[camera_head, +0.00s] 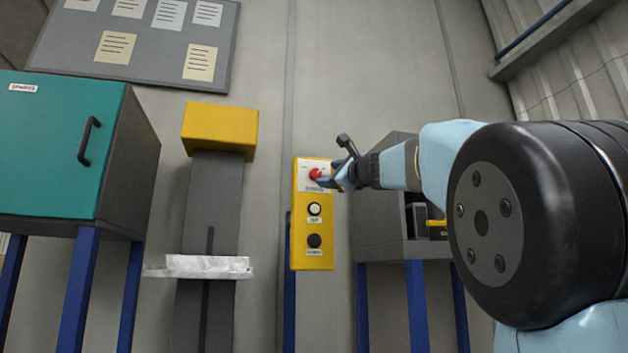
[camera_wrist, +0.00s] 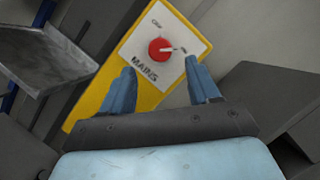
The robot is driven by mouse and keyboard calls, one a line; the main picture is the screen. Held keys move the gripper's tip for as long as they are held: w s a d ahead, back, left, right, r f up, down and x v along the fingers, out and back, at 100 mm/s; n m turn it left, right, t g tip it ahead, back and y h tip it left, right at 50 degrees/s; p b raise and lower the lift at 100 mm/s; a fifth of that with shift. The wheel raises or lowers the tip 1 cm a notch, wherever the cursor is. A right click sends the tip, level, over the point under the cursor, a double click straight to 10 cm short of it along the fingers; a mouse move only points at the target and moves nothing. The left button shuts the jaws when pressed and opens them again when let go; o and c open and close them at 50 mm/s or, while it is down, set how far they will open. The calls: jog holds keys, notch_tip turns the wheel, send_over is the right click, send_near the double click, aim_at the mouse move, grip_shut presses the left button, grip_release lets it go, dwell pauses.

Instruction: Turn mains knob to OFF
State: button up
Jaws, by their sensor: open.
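The red mains knob (camera_head: 315,174) sits on a white plate at the top of a yellow control box (camera_head: 313,262) on the wall. In the wrist view the knob (camera_wrist: 160,49) is in front of my gripper (camera_wrist: 161,88), framed between the two blue fingers, which are spread apart. A plate marked MAINS (camera_wrist: 146,72) surrounds it. The knob's pointer is turned toward the right-hand label, away from the label at the upper left; the small lettering is hard to read. In the head view my gripper (camera_head: 343,172) is just right of the knob. I see no contact.
Below the knob are a white-and-black button (camera_head: 314,209) and a black button (camera_head: 314,241). A grey cabinet (camera_head: 385,225) stands close to the right. A grey post with a yellow top (camera_head: 220,130) and a teal cabinet (camera_head: 60,150) stand to the left.

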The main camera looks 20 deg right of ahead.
aim_at(319, 175)
jog(key=shift+x, duration=2.8)
jog(key=shift+f, duration=0.1)
jog(key=shift+c, duration=0.3)
jog(key=c, duration=0.9)
jog(key=shift+d, duration=0.15)
jog(key=shift+c, duration=0.4)
